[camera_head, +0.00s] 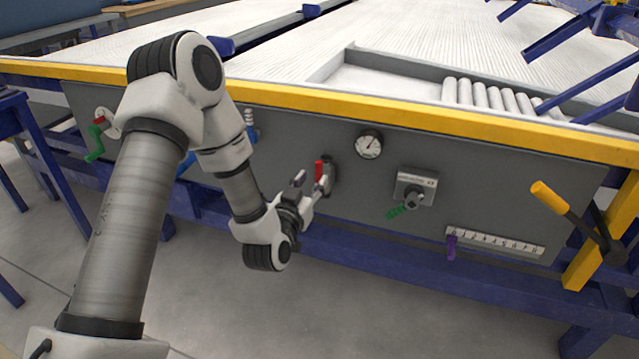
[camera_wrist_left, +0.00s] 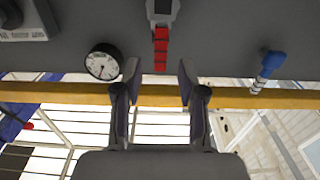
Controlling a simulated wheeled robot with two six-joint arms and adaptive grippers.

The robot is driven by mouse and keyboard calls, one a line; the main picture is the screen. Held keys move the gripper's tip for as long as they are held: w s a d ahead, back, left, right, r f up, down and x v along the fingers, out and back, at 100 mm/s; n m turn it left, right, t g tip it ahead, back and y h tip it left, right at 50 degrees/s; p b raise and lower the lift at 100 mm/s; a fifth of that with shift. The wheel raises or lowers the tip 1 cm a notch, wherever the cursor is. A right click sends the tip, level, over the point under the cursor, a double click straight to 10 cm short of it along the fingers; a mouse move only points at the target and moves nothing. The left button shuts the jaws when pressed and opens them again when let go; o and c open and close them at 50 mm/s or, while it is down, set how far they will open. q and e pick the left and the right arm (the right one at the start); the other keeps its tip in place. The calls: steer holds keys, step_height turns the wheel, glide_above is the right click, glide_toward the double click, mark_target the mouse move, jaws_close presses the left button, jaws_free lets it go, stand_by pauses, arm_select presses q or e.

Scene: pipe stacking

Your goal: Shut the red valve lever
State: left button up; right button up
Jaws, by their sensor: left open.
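The red valve lever (camera_head: 319,170) sits on a grey fitting on the dark panel's front. In the left wrist view the red lever (camera_wrist_left: 161,48) extends from its grey body toward the yellow rail, so it points up. My left gripper (camera_head: 309,184) is right beside the lever in the head view, with its fingers partly overlapping the fitting. In the left wrist view my left gripper (camera_wrist_left: 160,82) is open and empty, with the lever lined up between its two fingers, near the tip ends. I cannot tell whether a finger touches it. My right gripper is not in view.
A round gauge (camera_head: 368,144) and a grey switch box (camera_head: 416,185) are right of the lever. A blue handle (camera_wrist_left: 266,66) is on the other side. The yellow rail (camera_head: 440,122) runs above the panel. A yellow-handled lever (camera_head: 550,197) juts out far right.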

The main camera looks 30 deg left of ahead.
mark_target(318, 171)
arm_select(q)
steer(key=b+x, duration=0.1)
steer(key=x, duration=0.4)
steer(key=shift+w+a, duration=0.1)
steer(key=shift+w, duration=0.2)
jaws_close()
